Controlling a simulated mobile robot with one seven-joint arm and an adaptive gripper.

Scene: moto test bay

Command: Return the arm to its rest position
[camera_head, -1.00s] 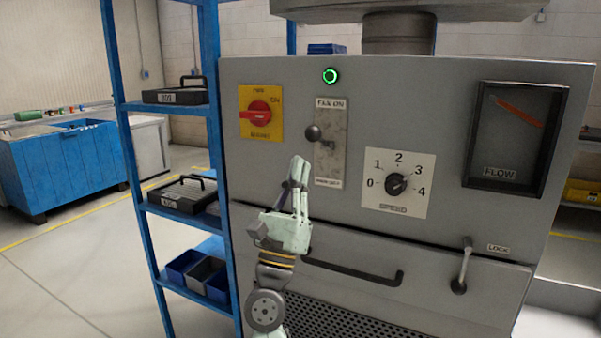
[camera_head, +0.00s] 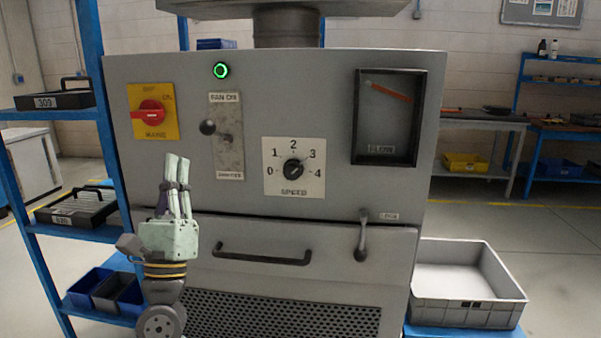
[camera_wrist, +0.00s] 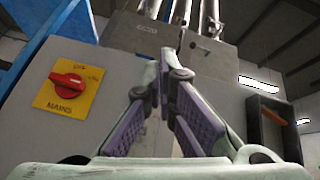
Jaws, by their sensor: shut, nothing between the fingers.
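My gripper (camera_head: 176,172) points up in front of the grey machine (camera_head: 340,215), at the lower left of its panel. Its fingers are together with nothing between them. In the wrist view my gripper (camera_wrist: 168,60) also shows with its fingertips close together, below the machine's top pipes. The red mains switch (camera_head: 151,112) on its yellow plate is above and left of the gripper. It also shows in the wrist view (camera_wrist: 68,85). The fan lever (camera_head: 208,127) is at the upper end of its slot, right of the fingertips. The green lamp (camera_head: 221,70) is lit.
The speed dial (camera_head: 293,170), flow gauge (camera_head: 388,115), drawer handle (camera_head: 262,256) and lock lever (camera_head: 363,240) are on the machine front. A blue shelf (camera_head: 92,130) stands close at the left. A grey crate (camera_head: 468,312) stands at the right. Open floor lies beyond.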

